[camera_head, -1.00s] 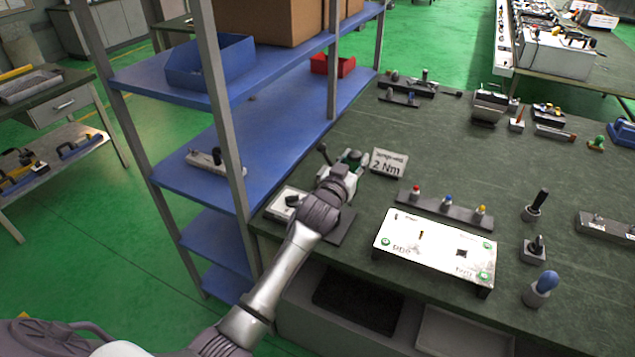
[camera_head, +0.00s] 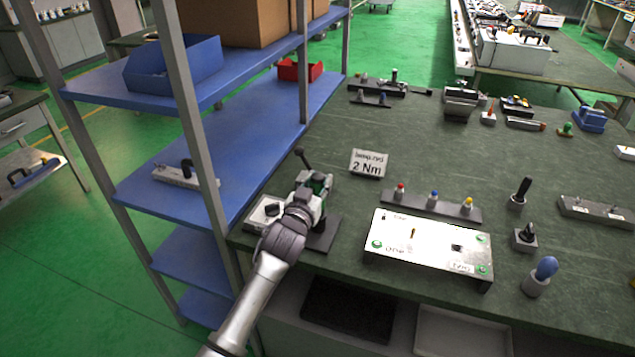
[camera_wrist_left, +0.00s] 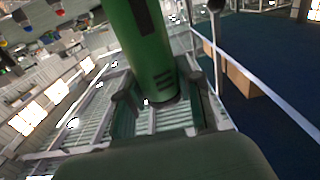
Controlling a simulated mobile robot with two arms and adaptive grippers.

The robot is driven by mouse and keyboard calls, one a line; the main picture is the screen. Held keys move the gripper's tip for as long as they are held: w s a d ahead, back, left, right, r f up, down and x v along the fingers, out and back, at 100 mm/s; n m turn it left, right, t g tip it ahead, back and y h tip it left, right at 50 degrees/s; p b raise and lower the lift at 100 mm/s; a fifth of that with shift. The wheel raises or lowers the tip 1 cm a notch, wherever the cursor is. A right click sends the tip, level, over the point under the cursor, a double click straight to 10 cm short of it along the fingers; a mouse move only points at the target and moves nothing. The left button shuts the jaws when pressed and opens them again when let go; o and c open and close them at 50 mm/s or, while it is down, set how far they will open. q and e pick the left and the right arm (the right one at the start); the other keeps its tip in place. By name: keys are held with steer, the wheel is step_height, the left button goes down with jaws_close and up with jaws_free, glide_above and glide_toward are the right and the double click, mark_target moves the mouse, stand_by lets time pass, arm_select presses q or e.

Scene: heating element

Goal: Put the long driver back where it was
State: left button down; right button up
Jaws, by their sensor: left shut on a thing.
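My left gripper (camera_head: 308,197) is at the left end of the green workbench, above a dark plate (camera_head: 324,236). In the left wrist view the green cylinder (camera_wrist_left: 148,45), with a dark stripe and vent slots, stands between the fingers (camera_wrist_left: 160,95). The tool's lower end is hidden by the gripper in the head view, so I cannot tell whether it touches the plate. My right gripper is not in view.
A white box with a knob (camera_head: 262,213) lies left of the gripper, close to the blue shelf (camera_head: 250,150). A "2 Nm" sign (camera_head: 369,163) stands behind. A white panel (camera_head: 428,245) and small holders with a black handle (camera_head: 522,188) and blue handle (camera_head: 546,267) are right.

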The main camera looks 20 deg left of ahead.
arm_select(q)
steer(key=c, duration=0.8)
jaws_free()
steer(key=shift+f, duration=0.1)
steer(key=shift+o, duration=0.2)
steer(key=shift+r, duration=0.3)
steer(key=shift+s+f, duration=0.2)
steer(key=shift+s, duration=0.1)
steer(key=s+b, duration=0.1)
steer(key=s, duration=1)
steer(key=shift+s+a+r, duration=0.15)
steer(key=shift+s+a, duration=0.05)
